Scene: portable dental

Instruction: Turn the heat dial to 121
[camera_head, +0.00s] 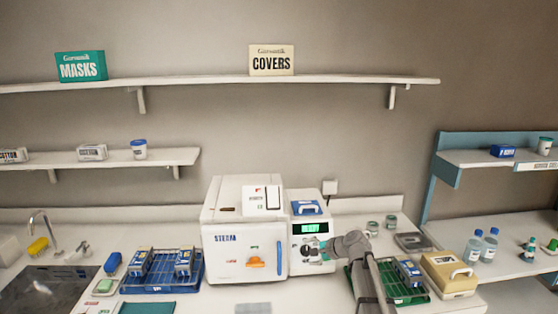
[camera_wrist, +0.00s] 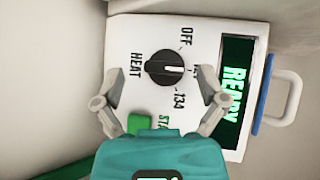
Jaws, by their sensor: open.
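The heat dial (camera_wrist: 160,68) is a round black knob on the white panel, with HEAT printed beside it. Its white line points right in the wrist view, toward a partly covered label between OFF and 134. My gripper (camera_wrist: 162,76) is open, with one finger on each side of the dial and gaps between fingers and knob. It also shows in the head view (camera_head: 326,246), in front of the control panel (camera_head: 297,257) on the right of the white STERIA sterilizer (camera_head: 225,242). The dial is too small to make out there.
A dark display (camera_wrist: 235,85) reads READY. A green button (camera_wrist: 138,123) lies beside the left finger. A blue rack (camera_head: 160,288) stands left of the sterilizer, and a green rack (camera_head: 418,296) and beige box (camera_head: 450,273) stand to the right, near my arm.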

